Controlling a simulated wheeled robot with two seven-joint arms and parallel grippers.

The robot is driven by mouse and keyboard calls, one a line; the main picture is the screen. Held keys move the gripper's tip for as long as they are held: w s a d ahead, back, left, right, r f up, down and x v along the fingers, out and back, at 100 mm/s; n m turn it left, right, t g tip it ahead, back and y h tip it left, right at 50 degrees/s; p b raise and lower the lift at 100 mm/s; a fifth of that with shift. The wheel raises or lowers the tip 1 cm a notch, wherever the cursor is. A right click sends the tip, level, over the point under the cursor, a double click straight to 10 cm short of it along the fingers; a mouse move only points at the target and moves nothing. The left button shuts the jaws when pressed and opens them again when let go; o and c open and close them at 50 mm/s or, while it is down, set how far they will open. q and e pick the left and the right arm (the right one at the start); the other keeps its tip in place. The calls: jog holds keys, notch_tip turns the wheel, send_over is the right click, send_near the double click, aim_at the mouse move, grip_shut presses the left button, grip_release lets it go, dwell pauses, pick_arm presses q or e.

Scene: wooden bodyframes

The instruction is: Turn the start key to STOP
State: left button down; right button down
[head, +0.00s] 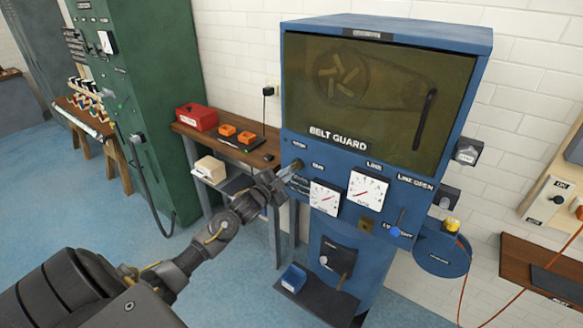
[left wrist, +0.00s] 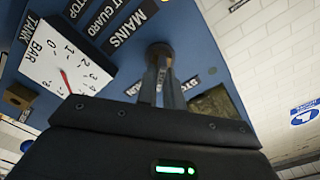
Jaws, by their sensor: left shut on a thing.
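The blue machine cabinet (head: 388,60) stands at centre right, with its labelled panel below the belt guard window (head: 375,95). My left gripper (head: 293,170) reaches the panel's left edge, just below a small label that seems to read STOP. In the left wrist view my left gripper (left wrist: 163,82) is shut, its two fingers close together on the dark round start key (left wrist: 160,52), which stands out from the blue panel near the MAINS label. The fingers hide part of the key, so its exact turn cannot be told. My right gripper is not in view.
Two white gauges (head: 325,198) and (head: 369,189) sit right of the gripper; the tank gauge (left wrist: 65,62) is close in the left wrist view. A blue-knobbed lever (head: 395,231) is lower right. A wooden bench (head: 225,148) with a red box (head: 196,117) stands behind the arm.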

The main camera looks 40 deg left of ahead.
pick_arm(q)
jog(key=shift+n+p, duration=1.05)
jog(key=shift+n, duration=0.85)
jog(key=n+p, duration=0.3)
jog(key=n, duration=0.3)
jog(key=shift+r+p, duration=0.1)
jog(key=shift+p, duration=0.25)
jog(key=c, duration=1.5)
grip_release()
jog(key=shift+o, duration=0.2)
